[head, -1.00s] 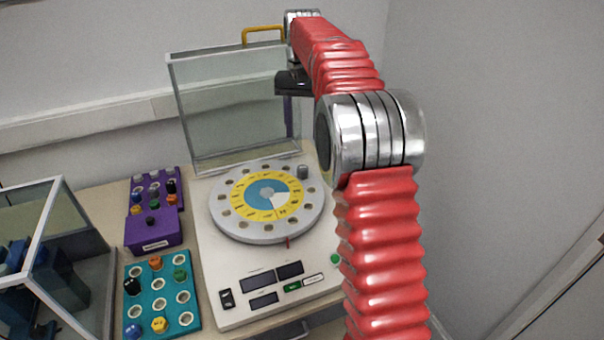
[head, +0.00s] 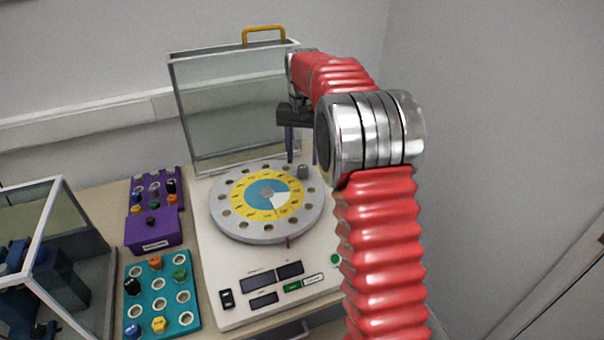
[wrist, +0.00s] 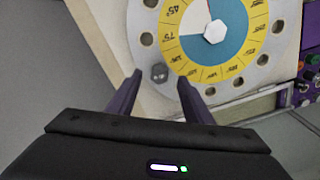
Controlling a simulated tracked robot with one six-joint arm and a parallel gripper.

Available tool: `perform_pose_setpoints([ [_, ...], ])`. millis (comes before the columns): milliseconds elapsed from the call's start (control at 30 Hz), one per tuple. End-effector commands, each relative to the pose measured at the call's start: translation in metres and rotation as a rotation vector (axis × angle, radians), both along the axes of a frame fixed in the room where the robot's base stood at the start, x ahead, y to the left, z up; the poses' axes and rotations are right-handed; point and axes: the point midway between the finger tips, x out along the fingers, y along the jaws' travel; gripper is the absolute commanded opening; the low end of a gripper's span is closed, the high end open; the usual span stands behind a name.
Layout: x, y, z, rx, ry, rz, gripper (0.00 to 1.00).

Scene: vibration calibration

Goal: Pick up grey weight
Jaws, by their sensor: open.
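The grey weight (head: 303,171) is a small cylinder standing at the far right rim of the round turntable (head: 230,229) on the white machine. It also shows in the wrist view (wrist: 159,73), seen from above. My gripper (head: 302,160) points down over that rim, with its two purple fingers apart. In the wrist view my gripper (wrist: 160,78) has one fingertip to each side of the weight, and the weight lies a little beyond the line of the tips. Nothing is between the fingers.
The machine's raised glass lid (head: 232,110) stands close behind the turntable. A purple rack (head: 153,232) and a teal rack (head: 158,322) with coloured weights are on the left. A glass case (head: 42,225) stands at the far left.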

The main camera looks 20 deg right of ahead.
Motion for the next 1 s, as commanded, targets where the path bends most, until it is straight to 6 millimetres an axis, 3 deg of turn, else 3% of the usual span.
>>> perform_pose_setpoints([
  [367, 0.000, 0.000, -0.003, 0.001, 0.001, -0.001, 0.46],
  [733, -0.001, 0.000, -0.045, 0.000, 0.002, -0.001, 0.46],
  [1000, -0.001, 0.000, -0.053, 0.000, 0.000, -0.001, 0.46],
])
